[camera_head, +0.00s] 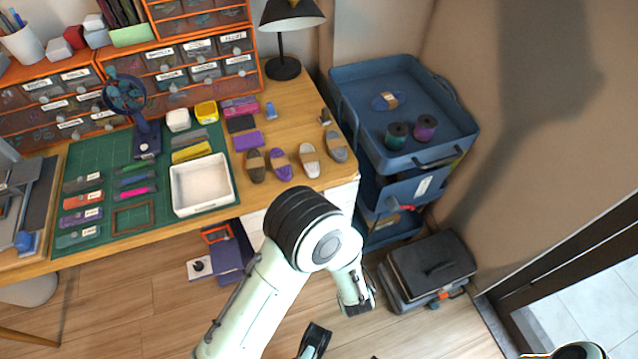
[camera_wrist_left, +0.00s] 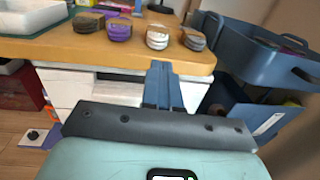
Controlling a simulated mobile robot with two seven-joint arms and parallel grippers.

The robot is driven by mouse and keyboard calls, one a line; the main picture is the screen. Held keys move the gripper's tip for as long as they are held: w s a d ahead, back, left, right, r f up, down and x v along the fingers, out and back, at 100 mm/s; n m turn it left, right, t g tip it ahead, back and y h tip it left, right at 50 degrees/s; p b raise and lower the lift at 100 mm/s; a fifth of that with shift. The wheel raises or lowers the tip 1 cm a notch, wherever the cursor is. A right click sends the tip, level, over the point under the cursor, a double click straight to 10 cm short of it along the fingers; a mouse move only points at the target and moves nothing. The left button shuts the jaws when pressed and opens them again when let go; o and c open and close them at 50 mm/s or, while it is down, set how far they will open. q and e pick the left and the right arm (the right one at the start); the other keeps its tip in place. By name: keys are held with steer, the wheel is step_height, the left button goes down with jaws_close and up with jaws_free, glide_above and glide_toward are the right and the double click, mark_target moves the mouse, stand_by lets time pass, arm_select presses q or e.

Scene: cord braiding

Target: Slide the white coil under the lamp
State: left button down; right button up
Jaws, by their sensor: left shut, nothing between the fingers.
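The white coil (camera_head: 309,161), bound with a tan band, lies near the front right edge of the wooden table (camera_head: 290,100). It sits between a purple coil (camera_head: 281,164) and a grey coil (camera_head: 336,147). The lamp (camera_head: 283,68) stands at the table's back right, its dark shade cut by the top edge. In the left wrist view the white coil (camera_wrist_left: 157,40) is beyond my left gripper (camera_wrist_left: 162,68). That gripper is shut and empty, in front of the table's edge and apart from the coil.
A brown coil (camera_head: 255,166) is left of the purple one. Small blue and grey items (camera_head: 270,110) stand between coils and lamp. A white tray (camera_head: 231,190) is to the left. A blue cart (camera_head: 350,85) with spools stands right of the table.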

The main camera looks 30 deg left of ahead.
mark_target(316, 174)
arm_select(q)
steer(key=x, duration=0.9)
steer(key=shift+a+f+b, duration=0.1)
steer(key=shift+b, duration=0.2)
arm_select(e)
steer(key=shift+w+d+f, duration=0.3)
steer(key=shift+w+f, duration=0.15)
steer(key=shift+w, duration=0.1)
arm_select(q)
steer(key=shift+x, duration=1.6)
